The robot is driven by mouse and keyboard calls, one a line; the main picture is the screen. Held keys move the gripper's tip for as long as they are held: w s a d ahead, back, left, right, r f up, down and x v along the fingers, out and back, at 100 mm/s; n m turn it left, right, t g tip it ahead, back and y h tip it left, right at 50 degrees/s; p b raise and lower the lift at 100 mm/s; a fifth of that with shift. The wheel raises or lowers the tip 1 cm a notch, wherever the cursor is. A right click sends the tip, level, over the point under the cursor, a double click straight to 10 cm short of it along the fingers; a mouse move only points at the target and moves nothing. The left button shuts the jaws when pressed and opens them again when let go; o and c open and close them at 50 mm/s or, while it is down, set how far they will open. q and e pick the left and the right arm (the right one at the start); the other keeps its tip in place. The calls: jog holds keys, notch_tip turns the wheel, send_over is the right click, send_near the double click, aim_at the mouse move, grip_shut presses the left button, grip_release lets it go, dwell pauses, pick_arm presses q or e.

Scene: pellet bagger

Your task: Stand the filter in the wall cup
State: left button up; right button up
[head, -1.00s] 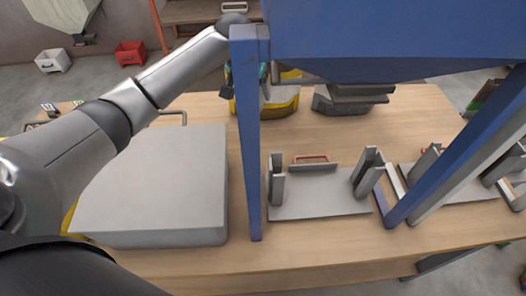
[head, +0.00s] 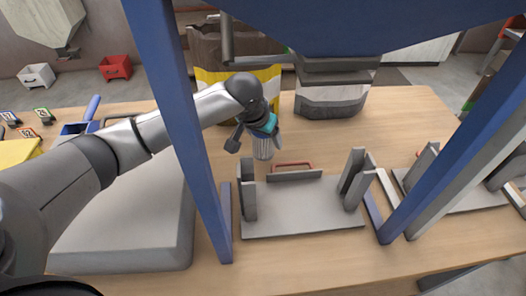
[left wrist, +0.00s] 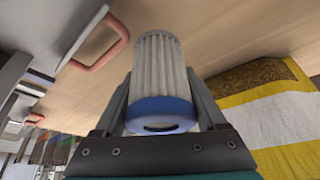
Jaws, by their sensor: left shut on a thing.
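My left gripper (head: 262,136) is shut on the filter (head: 263,148), a pale pleated cylinder. The filter hangs below the gripper over the wooden table, behind the grey plate with upright brackets. In the left wrist view the filter (left wrist: 158,65) sits between the two fingers (left wrist: 160,100), its blue end cap (left wrist: 160,115) close to the palm and its ribbed body pointing away. I cannot make out the wall cup in either view. My right gripper is not in view.
A blue post (head: 183,130) crosses in front of my left arm, under a blue hopper (head: 370,25). A yellow-and-white sack (head: 275,82) and a grey stack (head: 332,98) stand behind. A grey bracketed plate (head: 300,208) with a red handle (head: 293,164) lies in front.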

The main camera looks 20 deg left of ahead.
aim_at(265, 149)
pick_arm(q)
notch_tip(265, 149, down, 3)
jog(key=shift+f+b, duration=0.15)
jog(key=shift+b, duration=0.35)
jog(key=shift+f, duration=0.45)
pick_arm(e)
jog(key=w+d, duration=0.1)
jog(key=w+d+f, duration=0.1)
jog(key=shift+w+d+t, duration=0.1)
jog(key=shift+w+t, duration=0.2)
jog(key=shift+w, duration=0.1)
pick_arm(q)
jog(key=o, duration=1.5)
jog(key=shift+o, duration=0.2)
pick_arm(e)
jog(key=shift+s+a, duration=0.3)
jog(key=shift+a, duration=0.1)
